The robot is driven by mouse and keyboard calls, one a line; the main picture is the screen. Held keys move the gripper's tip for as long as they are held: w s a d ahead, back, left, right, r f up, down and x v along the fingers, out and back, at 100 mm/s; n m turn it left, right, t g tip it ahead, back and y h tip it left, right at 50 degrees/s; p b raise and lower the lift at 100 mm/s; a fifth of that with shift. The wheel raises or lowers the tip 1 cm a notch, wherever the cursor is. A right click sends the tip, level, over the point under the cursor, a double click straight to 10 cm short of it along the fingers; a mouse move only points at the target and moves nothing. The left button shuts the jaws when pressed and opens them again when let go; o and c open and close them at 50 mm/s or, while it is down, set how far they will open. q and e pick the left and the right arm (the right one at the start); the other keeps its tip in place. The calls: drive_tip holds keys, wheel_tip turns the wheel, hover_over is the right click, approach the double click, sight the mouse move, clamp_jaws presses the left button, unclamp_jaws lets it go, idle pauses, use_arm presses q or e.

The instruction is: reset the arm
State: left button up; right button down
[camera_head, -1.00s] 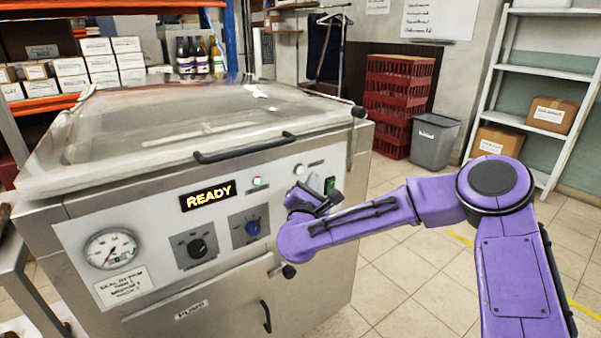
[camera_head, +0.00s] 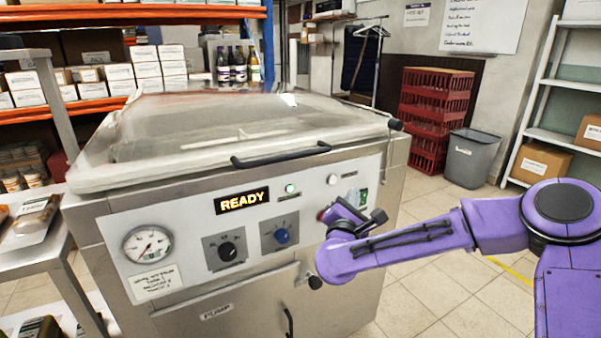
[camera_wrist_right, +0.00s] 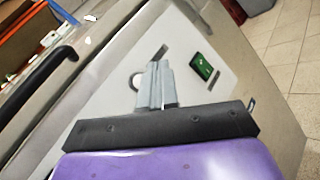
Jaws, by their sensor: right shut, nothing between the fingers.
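My right arm (camera_head: 420,242) is purple and reaches in from the right in the head view. My right gripper (camera_head: 352,212) is in front of the right part of the machine's control panel, partly hidden by its own wrist. In the right wrist view the grey fingers (camera_wrist_right: 155,85) are together with nothing between them. They point at the panel, near a round white button (camera_wrist_right: 136,81) and a green rocker switch (camera_wrist_right: 202,67). I cannot tell whether they touch the panel. My left gripper is not in view.
The steel machine (camera_head: 130,215) has a clear lid (camera_head: 240,125), black handle (camera_head: 282,155), lit READY display (camera_head: 242,201), gauge (camera_head: 148,245) and two knobs. A side table (camera_head: 30,250) holds packed food. Red crates (camera_head: 432,115) and a grey bin (camera_head: 470,157) stand behind. Floor at right is clear.

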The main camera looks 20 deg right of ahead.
drive_tip(key=s+a+f+n+g+y+p, duration=0.1)
drive_tip(key=s+a+f+n+y, duration=0.25)
drive_tip(key=f+n, duration=0.6)
drive_tip(key=s+a+f+n+g+y+p, duration=0.15)
drive_tip(key=a+f+n+y, duration=0.35)
drive_tip(key=n, duration=0.8)
drive_tip(key=s+a+f+n+g+y+p, duration=0.15)
drive_tip(key=s+f+n, duration=0.25)
drive_tip(key=f+n, duration=0.6)
drive_tip(key=s+d+f+n+g+p, duration=0.1)
drive_tip(key=s+f+n+g, duration=0.1)
drive_tip(key=s, duration=0.7)
drive_tip(key=s+d+f+n+g+p, duration=0.1)
drive_tip(key=s+f+n+g, duration=0.2)
drive_tip(key=s, duration=0.6)
drive_tip(key=s+d+f+n+g+p, duration=0.2)
drive_tip(key=s+f+n, duration=0.3)
drive_tip(key=s+n, duration=0.2)
drive_tip(key=shift+s+f+g+h, duration=0.2)
drive_tip(key=shift+s+g+h, duration=0.1)
drive_tip(key=shift+s, duration=0.95)
drive_tip(key=shift+n, duration=0.25)
